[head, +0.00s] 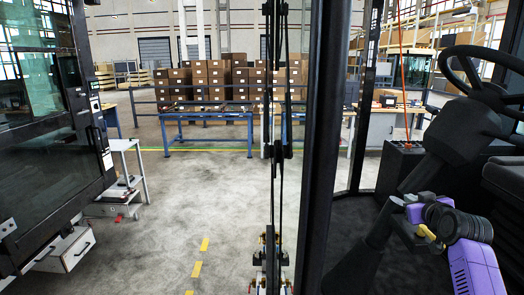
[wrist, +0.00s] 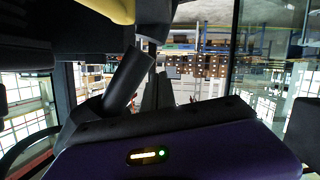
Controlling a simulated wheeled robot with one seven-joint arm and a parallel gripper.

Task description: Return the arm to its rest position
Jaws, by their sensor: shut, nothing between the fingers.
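My gripper (wrist: 157,92) shows in the wrist view as two dark fingers close together, shut and empty. It is hard to make out in the head view. A purple part of my own body with a small lit panel fills the bottom of the wrist view.
The steering wheel (head: 480,75) and a black seat (head: 505,175) are close to my arm. A dark cab post (head: 318,150) stands left of it. Glass-panelled machinery (head: 45,120) is at the left. Blue-framed tables (head: 207,118) and stacked boxes (head: 215,80) stand far back. The grey floor (head: 190,190) between is open.

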